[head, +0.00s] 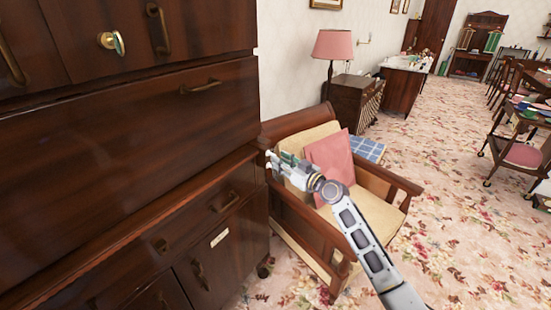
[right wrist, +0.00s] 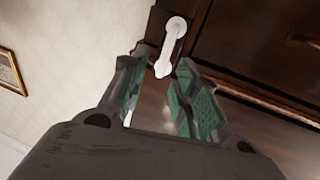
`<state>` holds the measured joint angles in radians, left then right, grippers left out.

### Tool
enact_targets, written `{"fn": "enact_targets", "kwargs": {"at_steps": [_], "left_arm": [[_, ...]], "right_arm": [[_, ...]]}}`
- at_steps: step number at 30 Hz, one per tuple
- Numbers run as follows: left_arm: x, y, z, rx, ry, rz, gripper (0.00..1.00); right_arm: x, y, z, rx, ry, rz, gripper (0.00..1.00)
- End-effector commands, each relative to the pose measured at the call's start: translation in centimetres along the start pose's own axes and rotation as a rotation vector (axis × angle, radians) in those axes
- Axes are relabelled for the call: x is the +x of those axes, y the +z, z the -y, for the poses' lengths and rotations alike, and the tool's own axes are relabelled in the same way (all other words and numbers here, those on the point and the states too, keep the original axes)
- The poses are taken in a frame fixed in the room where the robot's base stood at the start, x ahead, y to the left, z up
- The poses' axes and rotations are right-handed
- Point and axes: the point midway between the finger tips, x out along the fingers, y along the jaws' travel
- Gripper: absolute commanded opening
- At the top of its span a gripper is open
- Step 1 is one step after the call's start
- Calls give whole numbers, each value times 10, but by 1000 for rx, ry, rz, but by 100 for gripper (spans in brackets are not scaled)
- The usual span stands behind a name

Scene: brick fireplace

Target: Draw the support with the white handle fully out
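The support (right wrist: 156,24) is a narrow dark wooden piece at the cabinet's edge, at the top of the right wrist view. Its white handle (right wrist: 176,32) hangs from it, with the lower end at the gap between my fingertips. My right gripper (head: 271,160) is open at the cabinet's right edge in the head view and hides the support there. In the right wrist view its green-padded fingers (right wrist: 158,70) stand apart on either side of the handle's lower end. I cannot tell whether they touch it. My left gripper is not in view.
The dark wooden cabinet (head: 120,140) fills the left. A pale handle (head: 219,237) shows on its lower front. An armchair (head: 380,190) with a pink cushion (head: 332,160) stands close beside it, under my right arm. Patterned carpet (head: 440,225) lies open to the right.

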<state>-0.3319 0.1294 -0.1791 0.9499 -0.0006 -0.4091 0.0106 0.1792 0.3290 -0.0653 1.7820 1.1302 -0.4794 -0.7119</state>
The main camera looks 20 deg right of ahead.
Motion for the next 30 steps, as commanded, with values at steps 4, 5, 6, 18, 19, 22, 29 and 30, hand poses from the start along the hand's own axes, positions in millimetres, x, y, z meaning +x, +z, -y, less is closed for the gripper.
{"fn": "enact_targets", "kwargs": {"at_steps": [4, 5, 6, 18, 19, 22, 29, 30], "left_arm": [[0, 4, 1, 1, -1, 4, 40], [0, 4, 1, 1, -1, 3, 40], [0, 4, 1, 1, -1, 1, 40], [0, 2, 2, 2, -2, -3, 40], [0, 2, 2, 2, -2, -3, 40], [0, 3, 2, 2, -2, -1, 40], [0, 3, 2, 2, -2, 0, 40], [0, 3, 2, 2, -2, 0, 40]], "right_arm": [[14, -1, 0, 1, -1, -1, 30], [17, -1, 0, 1, 0, -1, 30], [20, -1, 0, 1, -1, -1, 30], [34, 0, 1, 0, -1, 0, 30], [34, 0, 1, 0, -1, 0, 30], [34, 0, 1, 0, -1, 0, 30], [34, 0, 1, 0, -1, 0, 12], [34, 0, 0, 0, -1, 0, 7]]}}
